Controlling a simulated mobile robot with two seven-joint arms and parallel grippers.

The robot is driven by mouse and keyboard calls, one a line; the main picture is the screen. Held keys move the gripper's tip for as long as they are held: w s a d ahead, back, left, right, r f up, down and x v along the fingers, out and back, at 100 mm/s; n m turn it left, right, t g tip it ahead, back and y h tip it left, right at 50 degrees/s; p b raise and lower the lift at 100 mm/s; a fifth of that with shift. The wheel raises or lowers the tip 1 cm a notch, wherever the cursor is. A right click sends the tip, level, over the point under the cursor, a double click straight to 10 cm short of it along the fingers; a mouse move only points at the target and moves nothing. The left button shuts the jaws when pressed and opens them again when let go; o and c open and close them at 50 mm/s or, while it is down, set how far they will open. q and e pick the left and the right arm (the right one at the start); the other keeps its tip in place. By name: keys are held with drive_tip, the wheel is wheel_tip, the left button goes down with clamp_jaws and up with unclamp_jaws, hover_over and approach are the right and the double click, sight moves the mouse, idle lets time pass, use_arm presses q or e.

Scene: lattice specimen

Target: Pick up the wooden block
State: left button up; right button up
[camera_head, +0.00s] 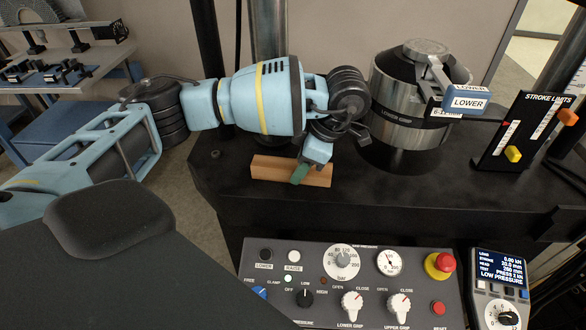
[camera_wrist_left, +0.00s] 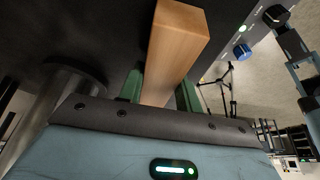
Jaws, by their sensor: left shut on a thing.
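The wooden block (camera_head: 272,168) is a long, light brown bar at the left end of the dark machine table (camera_head: 225,178) in the head view. My left gripper (camera_head: 300,174) comes down on it from above, with a green fingertip against its near side. In the left wrist view the block (camera_wrist_left: 176,50) runs lengthwise away between the two green fingers of the left gripper (camera_wrist_left: 160,90). The gripper is shut on the block. I cannot tell whether the block still touches the table. My right gripper is in neither view.
A steel lower grip cylinder (camera_head: 405,105) stands right of my left gripper, with a blue LOWER tag (camera_head: 466,102). A stroke limits panel (camera_head: 525,130) is farther right. A control panel (camera_head: 350,285) with knobs and a red button (camera_head: 439,265) lies in front.

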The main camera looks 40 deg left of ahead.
sight(294, 164)
use_arm(q)
drive_tip(key=shift+r, duration=0.1)
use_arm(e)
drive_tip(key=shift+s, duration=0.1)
